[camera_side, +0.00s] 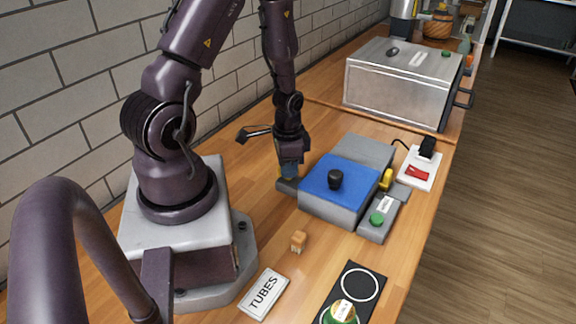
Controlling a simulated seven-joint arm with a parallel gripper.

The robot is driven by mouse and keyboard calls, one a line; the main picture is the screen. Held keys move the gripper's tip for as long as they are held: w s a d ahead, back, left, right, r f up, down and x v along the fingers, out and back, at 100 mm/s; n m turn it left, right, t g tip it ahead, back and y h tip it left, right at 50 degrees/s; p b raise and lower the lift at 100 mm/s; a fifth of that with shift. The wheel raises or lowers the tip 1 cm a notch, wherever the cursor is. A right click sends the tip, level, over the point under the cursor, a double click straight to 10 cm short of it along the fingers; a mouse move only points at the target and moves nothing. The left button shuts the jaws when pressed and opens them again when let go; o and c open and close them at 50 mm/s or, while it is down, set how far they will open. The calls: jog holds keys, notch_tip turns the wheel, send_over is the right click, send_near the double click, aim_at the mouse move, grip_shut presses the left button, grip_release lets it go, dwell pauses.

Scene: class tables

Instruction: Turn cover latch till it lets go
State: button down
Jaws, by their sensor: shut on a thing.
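The cover lies flat on the box. A yellow latch-like piece (386,179) sits at the box's right side, away from my gripper. Blue and a little yellow show at the fingertips. I cannot tell whether this part is the cover latch or how far it is turned.
A grey control box with a green button (377,219) and a power strip with a red switch (418,173) are at right. In front lie a small orange block (298,241), a TUBES plate (263,293) and a black ringed mat (371,284). A metal case (395,87) stands behind.

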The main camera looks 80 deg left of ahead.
jog(key=n, duration=0.4)
jog(key=shift+n, duration=2.2)
jog(key=c, duration=1.1)
grip_release()
jog(key=shift+c, duration=0.2)
jog(key=shift+r, duration=0.1)
notch_tip(320, 180, up, 13)
